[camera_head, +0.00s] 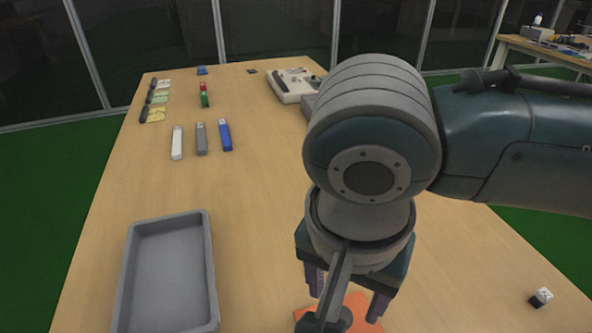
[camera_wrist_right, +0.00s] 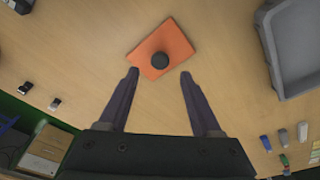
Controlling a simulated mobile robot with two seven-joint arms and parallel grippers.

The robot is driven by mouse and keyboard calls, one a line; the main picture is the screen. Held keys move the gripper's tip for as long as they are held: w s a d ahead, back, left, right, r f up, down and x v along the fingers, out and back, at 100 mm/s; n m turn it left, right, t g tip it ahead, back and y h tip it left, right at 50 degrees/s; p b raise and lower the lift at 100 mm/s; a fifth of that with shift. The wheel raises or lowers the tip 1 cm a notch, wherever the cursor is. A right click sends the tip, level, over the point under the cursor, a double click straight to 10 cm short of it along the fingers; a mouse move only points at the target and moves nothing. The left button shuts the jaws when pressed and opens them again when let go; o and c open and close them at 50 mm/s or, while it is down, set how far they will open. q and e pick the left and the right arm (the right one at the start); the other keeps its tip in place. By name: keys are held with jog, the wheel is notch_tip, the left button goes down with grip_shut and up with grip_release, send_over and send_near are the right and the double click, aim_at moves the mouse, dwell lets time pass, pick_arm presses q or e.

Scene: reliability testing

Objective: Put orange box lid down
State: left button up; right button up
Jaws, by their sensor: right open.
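The orange box lid (camera_head: 367,313) lies on the wooden table at the front, mostly covered by my right arm in the head view. In the right wrist view the whole orange lid (camera_wrist_right: 174,43) shows, with a round black knob (camera_wrist_right: 159,60) on it. My right gripper (camera_head: 346,297) is above the lid, open and empty. In the right wrist view its two fingers (camera_wrist_right: 159,74) are spread wide, with the knob ahead of the gap between the tips. My left gripper is in neither view.
A grey tray (camera_head: 124,285) stands left of the lid. White, grey and blue sticks (camera_head: 201,139) lie farther back, with a device (camera_head: 290,86) at the rear. A small black-and-white cube (camera_head: 541,297) sits at the right.

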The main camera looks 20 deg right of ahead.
notch_tip(320, 180, up, 8)
jog(key=p, duration=0.2)
jog(key=s+a+f+n+y, duration=0.1)
jog(key=s+a+n+y, duration=0.3)
jog(key=s+a+n, duration=0.2)
jog(key=s+d+f+n+t+h, duration=0.1)
jog(key=s+d+n, duration=0.1)
jog(key=d, duration=0.4)
jog(key=s+d+n+t+h, duration=0.1)
jog(key=s+d+n, duration=0.1)
jog(key=s+d, duration=0.2)
jog(key=d, duration=0.3)
jog(key=shift+d+f+n+h, duration=0.15)
jog(key=shift+f+n+h, duration=0.15)
jog(key=shift+f, duration=0.05)
